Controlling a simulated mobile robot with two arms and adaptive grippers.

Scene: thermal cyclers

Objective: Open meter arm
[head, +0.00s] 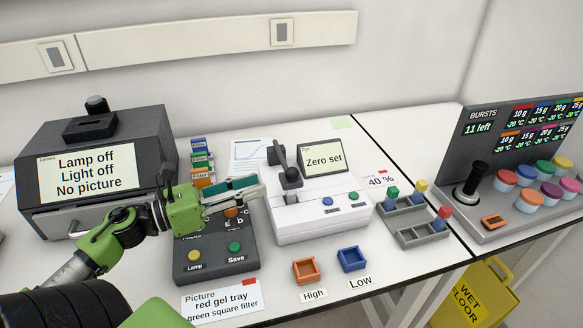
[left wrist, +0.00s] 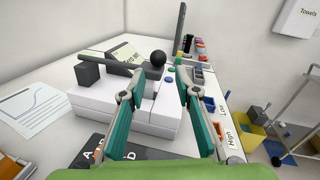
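The meter (head: 310,222) is a white box whose screen (head: 323,160) reads "Zero set". Its dark arm (head: 281,157) runs forward from a dark block at the back and bears a black ball knob (head: 291,178). In the left wrist view the arm (left wrist: 115,62) looks roughly level above the meter, and the knob (left wrist: 157,59) shows between and beyond the fingertips. My left gripper (head: 262,187) is open and empty, just left of the knob, with no clear contact. My right gripper is not in view.
A dark camera box (head: 150,150) and button panel (head: 215,262) stand left of the meter. Orange (head: 306,271) and blue (head: 352,260) trays lie in front. A grey rack (head: 420,236) and the BURSTS console (head: 515,225) stand to the right.

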